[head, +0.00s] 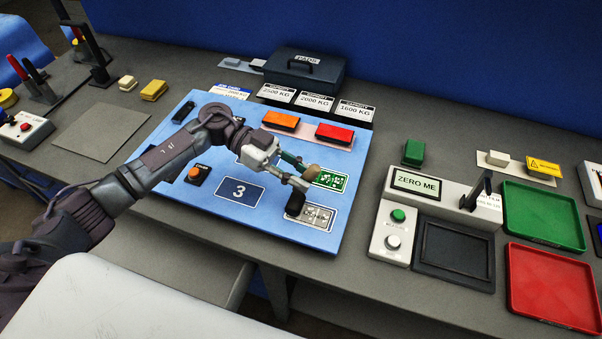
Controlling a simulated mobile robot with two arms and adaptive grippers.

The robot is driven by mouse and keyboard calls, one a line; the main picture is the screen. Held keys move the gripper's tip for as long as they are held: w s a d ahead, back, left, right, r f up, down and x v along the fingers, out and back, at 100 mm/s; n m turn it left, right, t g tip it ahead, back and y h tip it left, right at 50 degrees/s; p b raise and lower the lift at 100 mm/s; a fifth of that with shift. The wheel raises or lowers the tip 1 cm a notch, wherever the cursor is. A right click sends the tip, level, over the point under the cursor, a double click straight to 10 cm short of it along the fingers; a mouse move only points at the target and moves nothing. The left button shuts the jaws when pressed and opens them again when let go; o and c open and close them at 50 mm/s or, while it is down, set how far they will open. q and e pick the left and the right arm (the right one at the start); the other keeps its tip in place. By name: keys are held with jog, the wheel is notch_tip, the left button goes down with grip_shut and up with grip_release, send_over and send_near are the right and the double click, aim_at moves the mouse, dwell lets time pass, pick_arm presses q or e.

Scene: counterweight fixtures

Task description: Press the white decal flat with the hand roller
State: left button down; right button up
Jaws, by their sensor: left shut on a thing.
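The white decal (321,216), pale with a dark printed pattern, lies near the lower right corner of the blue board (225,207). My left gripper (302,179) is shut on the hand roller, above the board's right side. The roller's dark cylinder (295,204) is at the left part of the decal and hides some of it. I cannot tell whether it touches the decal. A tan rounded part, seemingly the roller's handle, shows at the gripper. My right gripper is not in view.
A green decal (333,180) lies just behind the white one. Orange (281,120) and red (335,133) blocks stand farther back on the board. Right of the board are a button box (393,231), a black tray (455,251), and green (543,214) and red (553,284) trays.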

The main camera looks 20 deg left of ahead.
pick_arm(q)
jog(key=shift+d, duration=0.15)
jog(key=shift+d+r+p, duration=0.1)
jog(key=shift+d+p, duration=0.8)
jog(key=shift+d, duration=0.7)
jog(key=shift+s+f+b, duration=0.15)
jog(key=shift+f+b, duration=0.15)
jog(key=shift+f, duration=0.35)
jog(key=shift+r, duration=0.1)
dwell(0.4)
jog(key=shift+r+p, duration=0.45)
jog(key=shift+p, duration=0.25)
jog(key=shift+d, duration=0.1)
